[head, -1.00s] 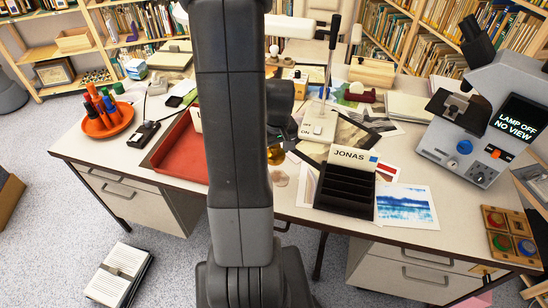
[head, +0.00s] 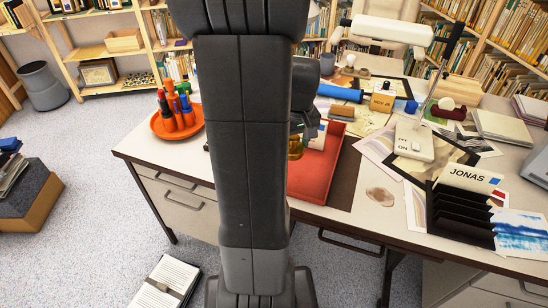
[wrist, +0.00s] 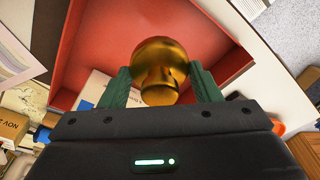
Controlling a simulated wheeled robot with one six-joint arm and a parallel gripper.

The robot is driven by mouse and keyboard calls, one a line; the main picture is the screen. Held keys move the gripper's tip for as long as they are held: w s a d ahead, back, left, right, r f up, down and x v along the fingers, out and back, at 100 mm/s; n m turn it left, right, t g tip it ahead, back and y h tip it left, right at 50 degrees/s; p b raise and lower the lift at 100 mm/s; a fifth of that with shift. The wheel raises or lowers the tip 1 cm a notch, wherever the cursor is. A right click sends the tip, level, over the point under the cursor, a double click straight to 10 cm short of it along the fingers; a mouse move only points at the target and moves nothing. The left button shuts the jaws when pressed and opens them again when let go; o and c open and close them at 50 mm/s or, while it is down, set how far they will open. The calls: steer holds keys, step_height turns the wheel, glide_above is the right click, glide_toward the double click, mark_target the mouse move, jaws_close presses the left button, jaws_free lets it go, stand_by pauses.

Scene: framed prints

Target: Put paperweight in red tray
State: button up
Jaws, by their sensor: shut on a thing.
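The paperweight, a shiny gold rounded piece (wrist: 160,62), is between the two green fingers of my gripper (wrist: 162,84) in the wrist view. The gripper is shut on it. In the head view, my gripper (head: 299,140) and a small gold part of the paperweight (head: 295,149) show just right of my arm, which hides the rest. The red tray (head: 312,183) lies on the desk, its left part hidden by my arm. In the wrist view the red tray (wrist: 100,38) fills the background behind the paperweight. The exact height above it is unclear.
A white paper or card (head: 320,134) shows at the tray's back. An orange round dish (head: 165,128) with several coloured bottles stands left. A black sorter (head: 466,215) marked JONAS, a white desk lamp (head: 414,140) and prints lie right.

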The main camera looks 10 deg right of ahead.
steer(key=shift+w+a+f, duration=0.1)
steer(key=shift+w+a, duration=0.05)
steer(key=shift+a, duration=0.15)
step_height(320, 180, down, 10)
steer(key=shift+a+r+b, duration=0.1)
steer(key=shift+r+b, duration=0.05)
steer(key=shift+b, duration=0.65)
steer(key=o, duration=1.3)
steer(key=r, duration=0.4)
steer(key=s+r+p, duration=0.1)
steer(key=r, duration=0.3)
steer(key=r+p, duration=0.1)
steer(key=r, duration=0.3)
steer(key=shift+s+d, duration=0.2)
